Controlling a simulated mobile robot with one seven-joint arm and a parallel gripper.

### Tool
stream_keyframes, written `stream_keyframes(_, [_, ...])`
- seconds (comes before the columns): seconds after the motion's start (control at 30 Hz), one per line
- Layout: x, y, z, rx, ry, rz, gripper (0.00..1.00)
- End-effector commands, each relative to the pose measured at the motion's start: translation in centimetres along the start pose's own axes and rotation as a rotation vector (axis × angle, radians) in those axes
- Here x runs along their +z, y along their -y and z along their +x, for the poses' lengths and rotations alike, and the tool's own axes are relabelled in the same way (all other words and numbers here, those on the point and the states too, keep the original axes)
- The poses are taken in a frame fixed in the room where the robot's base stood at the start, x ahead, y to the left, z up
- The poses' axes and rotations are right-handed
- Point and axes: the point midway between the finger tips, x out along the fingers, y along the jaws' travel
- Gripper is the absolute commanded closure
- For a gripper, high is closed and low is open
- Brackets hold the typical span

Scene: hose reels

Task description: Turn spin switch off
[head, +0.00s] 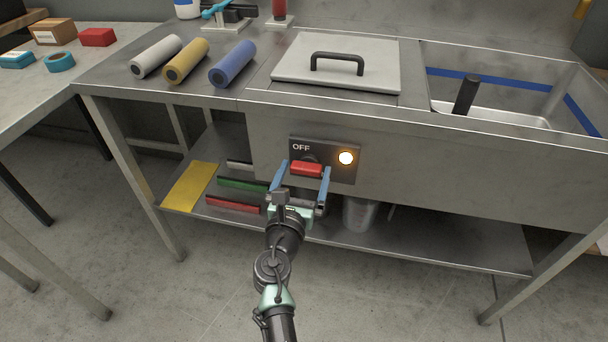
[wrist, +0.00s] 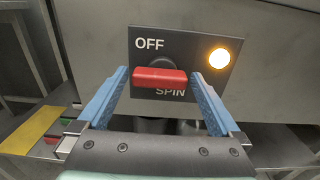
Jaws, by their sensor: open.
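The spin switch is a red bar handle (head: 306,169) on a dark panel (head: 325,175) on the bench front. In the wrist view the red handle (wrist: 160,78) lies level, with OFF above left and SPIN below it, partly covered. A round lamp (head: 346,158) at the panel's right glows yellow-orange; it also shows in the wrist view (wrist: 218,58). My gripper (head: 304,170) is open, with one blue finger on each side of the handle. In the wrist view the fingertips (wrist: 160,77) are close to the handle's ends; I cannot tell whether they touch.
Above the panel are a lid with a black handle (head: 337,62) and an open basin (head: 515,103). White, yellow and blue rolls (head: 232,63) lie on the bench top. The lower shelf (head: 430,242) holds a yellow sheet (head: 189,187), coloured bars and a metal can (head: 359,215).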

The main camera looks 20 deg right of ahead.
Motion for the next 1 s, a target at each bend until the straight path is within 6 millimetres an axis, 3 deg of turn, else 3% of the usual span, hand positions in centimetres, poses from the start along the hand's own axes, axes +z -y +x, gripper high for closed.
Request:
stream_keyframes(0.2, [0.05, 0.01, 0.02, 0.0, 0.0, 0.0, 0.02])
stream_keyframes(0.6, [0.04, 0.0, -0.01, 0.0, 0.001, 0.0, 0.73])
stream_keyframes(1.0, [-0.01, 0.0, -0.03, 0.0, 0.001, 0.083, 0.73])
